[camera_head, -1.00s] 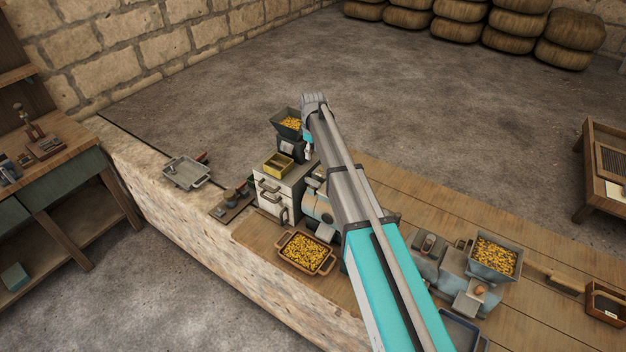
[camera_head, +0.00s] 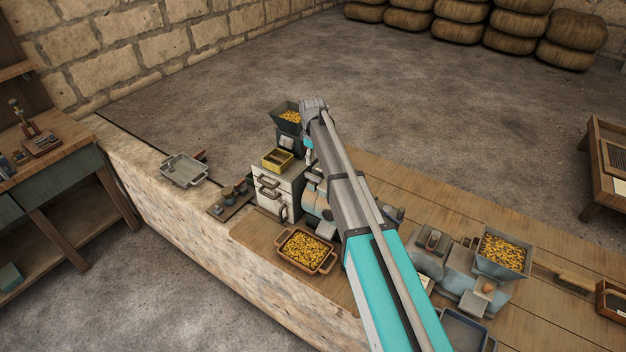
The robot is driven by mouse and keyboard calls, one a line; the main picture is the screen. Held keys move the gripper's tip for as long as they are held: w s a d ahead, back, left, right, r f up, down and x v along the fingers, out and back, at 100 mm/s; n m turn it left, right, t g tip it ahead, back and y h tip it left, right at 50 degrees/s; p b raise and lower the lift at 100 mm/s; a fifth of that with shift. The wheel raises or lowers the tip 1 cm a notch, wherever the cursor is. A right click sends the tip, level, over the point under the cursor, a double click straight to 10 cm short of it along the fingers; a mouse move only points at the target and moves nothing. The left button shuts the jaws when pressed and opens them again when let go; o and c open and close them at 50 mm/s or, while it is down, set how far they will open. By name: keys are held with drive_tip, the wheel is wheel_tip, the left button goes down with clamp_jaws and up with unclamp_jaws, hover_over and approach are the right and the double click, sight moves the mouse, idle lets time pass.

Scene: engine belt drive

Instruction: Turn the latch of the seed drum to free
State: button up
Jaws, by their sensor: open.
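A rounded pale blue-grey drum (camera_head: 315,201) sits on the bench beside a white drawer cabinet (camera_head: 268,204). It may be the seed drum, but my arm covers much of it. Its latch cannot be made out. My arm (camera_head: 345,190) reaches from the lower right up over the bench and bends down at its far end. A small teal and pale part of it (camera_head: 308,148) shows below the bend, between the cabinet and the arm. My gripper's fingers are hidden behind the arm, so their place relative to the drum cannot be seen.
A dark hopper with yellow grain (camera_head: 288,113) stands behind the cabinet, which carries a yellow box (camera_head: 277,160). A grain tray (camera_head: 306,250) lies in front. A second grain hopper (camera_head: 503,255) stands to the right. A grey tray (camera_head: 184,170) lies on the stone ledge at left.

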sight(313, 175)
drive_tip(key=shift+f+b, duration=3.9)
drive_tip(key=shift+f, duration=0.3)
clamp_jaws()
